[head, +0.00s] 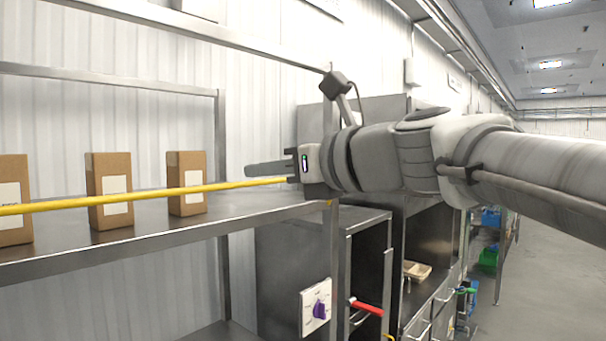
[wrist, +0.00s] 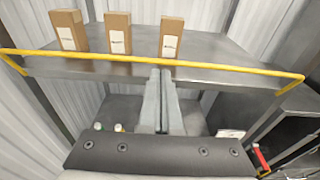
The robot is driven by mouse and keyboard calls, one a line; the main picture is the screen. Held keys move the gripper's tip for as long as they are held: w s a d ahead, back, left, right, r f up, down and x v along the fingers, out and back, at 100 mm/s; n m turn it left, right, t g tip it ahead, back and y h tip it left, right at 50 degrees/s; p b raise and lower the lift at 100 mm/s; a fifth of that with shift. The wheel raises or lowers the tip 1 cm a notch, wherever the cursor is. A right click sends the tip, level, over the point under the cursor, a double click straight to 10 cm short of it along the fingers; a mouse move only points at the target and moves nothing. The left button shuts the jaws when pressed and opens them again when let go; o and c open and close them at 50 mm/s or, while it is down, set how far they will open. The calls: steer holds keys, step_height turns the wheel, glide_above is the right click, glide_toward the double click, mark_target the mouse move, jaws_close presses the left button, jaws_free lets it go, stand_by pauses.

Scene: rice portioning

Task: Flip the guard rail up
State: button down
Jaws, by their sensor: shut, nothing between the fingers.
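The yellow guard rail (head: 120,198) runs along the front of the metal shelf (head: 150,240) and crosses in front of the lower part of the boxes in the head view. In the head view its right end is hidden behind my gripper (head: 250,169). The whole rail (wrist: 220,67), with its bent ends, shows in the wrist view. My gripper (wrist: 160,72) is shut and empty, its fingertips close to the middle of the rail in that view. I cannot tell whether they touch it.
Several cardboard boxes, one of them the right box (head: 187,183), stand on the shelf behind the rail. A dark cabinet with a purple knob (head: 319,310) and a red handle (head: 367,307) stands to the right. The aisle floor (head: 530,270) is clear at far right.

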steer(key=v, duration=0.4)
stand_by(0.4)
steer(key=s+d+f+n+g+h+b, duration=0.1)
steer(key=s+d+f+n+h, duration=0.3)
steer(key=f+n, duration=0.4)
steer(key=s+d+f+n+g+h+b, duration=0.1)
steer(key=s+d+f+n+h, duration=0.3)
steer(key=f, duration=1.3)
steer(key=s+d+f+n+g+h+b, duration=0.2)
steer(key=s+d+f+n, duration=0.4)
steer(key=f+n, duration=0.7)
steer(key=d+n+g+h, duration=0.1)
steer(key=d+h, duration=0.1)
steer(key=shift+s+d+f+h, duration=0.2)
steer(key=shift+d+f+h, duration=0.1)
steer(key=shift+d+h, duration=0.1)
